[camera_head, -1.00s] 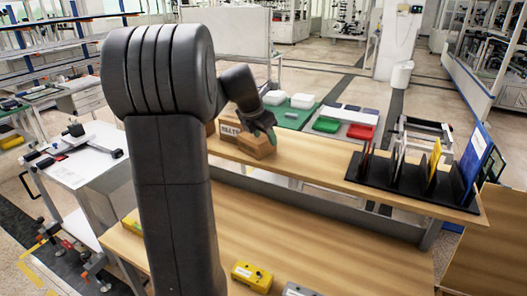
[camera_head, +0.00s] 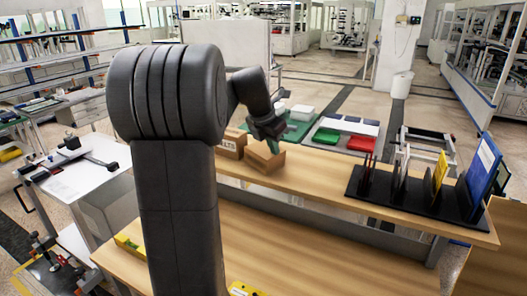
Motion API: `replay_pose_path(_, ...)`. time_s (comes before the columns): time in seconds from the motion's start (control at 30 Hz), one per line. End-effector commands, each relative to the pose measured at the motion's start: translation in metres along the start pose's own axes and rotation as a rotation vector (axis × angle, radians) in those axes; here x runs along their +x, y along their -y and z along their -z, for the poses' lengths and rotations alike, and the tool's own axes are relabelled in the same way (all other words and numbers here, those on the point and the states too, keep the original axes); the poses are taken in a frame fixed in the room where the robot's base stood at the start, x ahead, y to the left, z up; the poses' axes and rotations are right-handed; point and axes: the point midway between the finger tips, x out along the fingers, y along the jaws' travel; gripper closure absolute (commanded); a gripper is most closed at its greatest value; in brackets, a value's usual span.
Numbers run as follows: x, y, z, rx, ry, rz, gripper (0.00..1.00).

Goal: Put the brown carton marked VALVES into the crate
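A brown carton (camera_head: 265,160) is at the left end of the wooden upper shelf, tilted against the shelf line. No marking is readable on it, and I cannot tell whether its base touches the shelf. My gripper (camera_head: 272,143) is at its top, with a green fingertip against it. It appears shut on this carton, though the far finger is hidden. A second brown carton (camera_head: 230,146) stands just behind to the left, its white label partly hidden by my arm, ending in "LTS". I cannot make out a crate in this view.
A black rack (camera_head: 417,200) with upright panels stands at the shelf's right end. The shelf (camera_head: 325,178) between carton and rack is clear. A yellow object (camera_head: 245,289) lies on the lower bench. Green and red trays (camera_head: 361,144) lie beyond the shelf.

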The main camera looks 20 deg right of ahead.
Motion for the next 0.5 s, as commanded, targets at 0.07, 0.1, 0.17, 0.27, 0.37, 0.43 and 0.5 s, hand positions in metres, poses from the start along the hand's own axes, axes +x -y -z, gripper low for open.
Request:
replay_pose_path(0.07, -0.014, -0.002, -0.006, -0.001, 0.006, -0.005, 1.0)
replay_pose_path(0.1, -0.019, -0.002, -0.008, -0.002, 0.007, -0.006, 1.0)
replay_pose_path(0.17, -0.026, -0.003, -0.011, -0.003, 0.008, -0.007, 1.0)
replay_pose_path(0.27, -0.033, -0.003, -0.013, -0.003, 0.01, -0.007, 1.0)
replay_pose_path(0.37, -0.036, -0.003, -0.014, -0.003, 0.011, -0.008, 1.0)
replay_pose_path(0.43, -0.036, -0.003, -0.014, -0.003, 0.012, -0.008, 1.0)
replay_pose_path(0.5, -0.037, -0.003, -0.014, -0.003, 0.013, -0.009, 1.0)
